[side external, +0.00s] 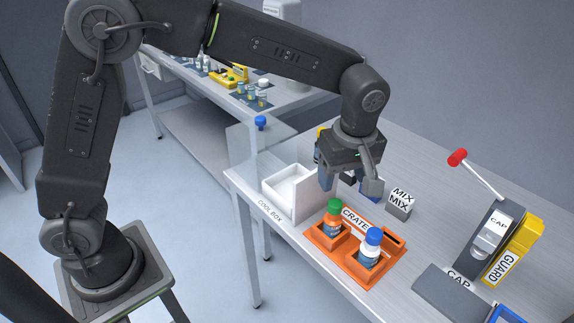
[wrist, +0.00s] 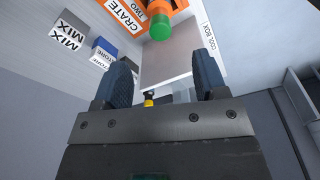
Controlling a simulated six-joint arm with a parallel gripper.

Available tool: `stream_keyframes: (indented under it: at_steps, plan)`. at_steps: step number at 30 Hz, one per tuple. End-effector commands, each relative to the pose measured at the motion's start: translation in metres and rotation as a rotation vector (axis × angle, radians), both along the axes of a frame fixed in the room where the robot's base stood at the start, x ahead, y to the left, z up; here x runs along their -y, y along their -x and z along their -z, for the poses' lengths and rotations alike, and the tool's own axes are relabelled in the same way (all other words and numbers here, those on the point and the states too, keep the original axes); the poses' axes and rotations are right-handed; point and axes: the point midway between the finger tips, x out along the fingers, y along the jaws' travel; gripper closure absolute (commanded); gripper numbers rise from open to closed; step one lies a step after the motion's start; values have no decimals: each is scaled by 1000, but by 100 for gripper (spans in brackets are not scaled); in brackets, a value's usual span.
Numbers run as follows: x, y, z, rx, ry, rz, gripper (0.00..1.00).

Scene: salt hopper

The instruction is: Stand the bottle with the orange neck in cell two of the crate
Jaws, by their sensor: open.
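The orange crate (side external: 352,268) stands on the bench and has several cells. A bottle with a green cap and an orange neck (side external: 333,223) stands upright in its left cell. In the wrist view its green cap (wrist: 160,28) is beside the crate's label reading TWO. A bottle with a blue cap (side external: 370,250) stands in the front cell. A cell at the right (side external: 394,240) looks empty. My gripper (side external: 349,184) is open and empty, above and behind the crate, apart from both bottles. Its two fingers also show in the wrist view (wrist: 163,78).
A white cool box (side external: 284,188) is left of the crate. A MIX block (side external: 399,204) and a blue STORE block (wrist: 103,46) are near my gripper. A capping station with a red-knobbed lever (side external: 457,157) and yellow guard (side external: 512,250) stands right. A yellow-topped item (wrist: 150,98) is partly hidden.

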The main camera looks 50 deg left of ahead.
Motion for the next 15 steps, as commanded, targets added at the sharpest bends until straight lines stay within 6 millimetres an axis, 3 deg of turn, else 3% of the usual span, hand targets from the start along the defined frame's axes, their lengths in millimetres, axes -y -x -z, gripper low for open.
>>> stream_keyframes:
  at_steps: [5,8,15]
  plan:
    - [-7,5,-9,10,8,34,34]
    - [-26,17,-29,34,23,124,34]
    - [-90,84,-77,149,22,507,34]
